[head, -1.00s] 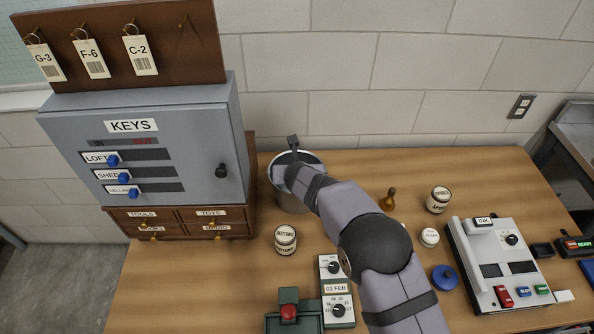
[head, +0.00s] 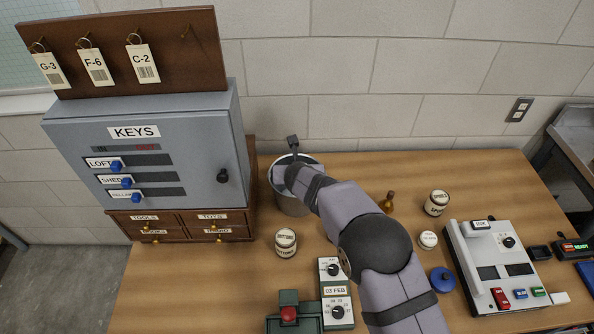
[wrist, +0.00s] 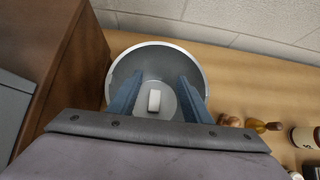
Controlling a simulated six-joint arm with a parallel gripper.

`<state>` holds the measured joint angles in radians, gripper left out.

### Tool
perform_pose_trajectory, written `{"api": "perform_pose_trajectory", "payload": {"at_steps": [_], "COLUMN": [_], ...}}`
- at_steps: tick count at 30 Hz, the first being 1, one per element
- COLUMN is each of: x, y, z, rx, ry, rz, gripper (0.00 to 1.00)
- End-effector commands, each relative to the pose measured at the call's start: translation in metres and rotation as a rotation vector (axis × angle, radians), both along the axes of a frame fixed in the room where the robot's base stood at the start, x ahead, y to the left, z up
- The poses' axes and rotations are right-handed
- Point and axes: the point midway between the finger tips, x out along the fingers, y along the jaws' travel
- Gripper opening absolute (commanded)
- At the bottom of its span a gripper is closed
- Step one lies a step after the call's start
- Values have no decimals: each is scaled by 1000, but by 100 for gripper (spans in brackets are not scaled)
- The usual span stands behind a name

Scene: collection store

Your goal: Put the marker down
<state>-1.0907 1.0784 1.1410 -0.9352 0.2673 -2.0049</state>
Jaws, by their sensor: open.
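A grey round bin (head: 292,205) stands at the back of the desk, against the wooden drawer unit; it also shows in the wrist view (wrist: 200,62). My gripper (wrist: 160,80) is over the bin's mouth, pointing down into it. Its two blue fingers are apart with nothing between them. A small white block-like piece (wrist: 154,101) lies at the bottom of the bin, below the gap between the fingers. I cannot tell whether this white piece is the marker; no other marker is clearly in view. In the head view my wrist hides the fingers.
A grey key cabinet (head: 150,205) stands on the drawer unit (head: 180,236), close left of the bin. A buttons jar (head: 286,243), date stamp device (head: 337,292), brass-coloured handle (head: 387,203) and ink machine (head: 497,262) stand on the desk. The back wall is close behind.

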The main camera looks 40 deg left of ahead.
Motion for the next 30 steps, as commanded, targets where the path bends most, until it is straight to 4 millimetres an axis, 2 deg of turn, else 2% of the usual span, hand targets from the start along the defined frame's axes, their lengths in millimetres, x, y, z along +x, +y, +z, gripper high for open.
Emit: {"api": "perform_pose_trajectory", "payload": {"at_steps": [1, 3, 11, 30], "x": [0, 0, 0, 4], "y": [0, 0, 0, -4], "z": [14, 24, 53, 55], "rx": [1, 1, 0, 5], "ry": [-1, -1, 0, 9], "rz": [0, 0, 1, -20], "gripper": [44, 44, 44, 44]}}
